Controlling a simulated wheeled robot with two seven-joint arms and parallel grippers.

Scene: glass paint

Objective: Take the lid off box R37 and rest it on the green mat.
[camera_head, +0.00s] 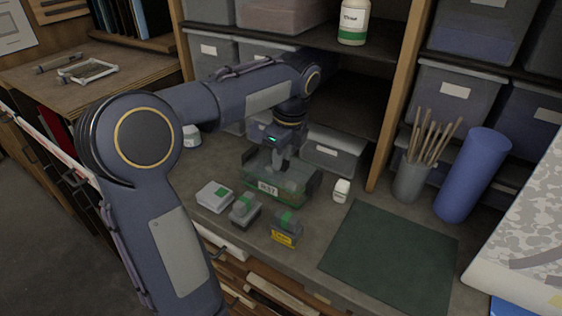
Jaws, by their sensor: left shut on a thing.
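Box R37 (272,188) is a clear, greenish box with a white label, standing on the workbench in the middle of the head view. Its dark lid (300,173) is at the top of the box; I cannot tell whether it is seated or slightly raised. My left gripper (281,163) reaches down from above and is shut on the lid, at its middle. The fingers partly hide what they grip. The green mat (390,258) lies flat and bare on the bench at the right front. My right gripper is not in view.
Small containers (215,196), (244,209) and (286,229) stand in front of the box. A small white bottle (341,190) stands between box and mat. A brush cup (411,181) and blue roll (472,174) stand behind the mat. A grey bin (332,152) is behind the box.

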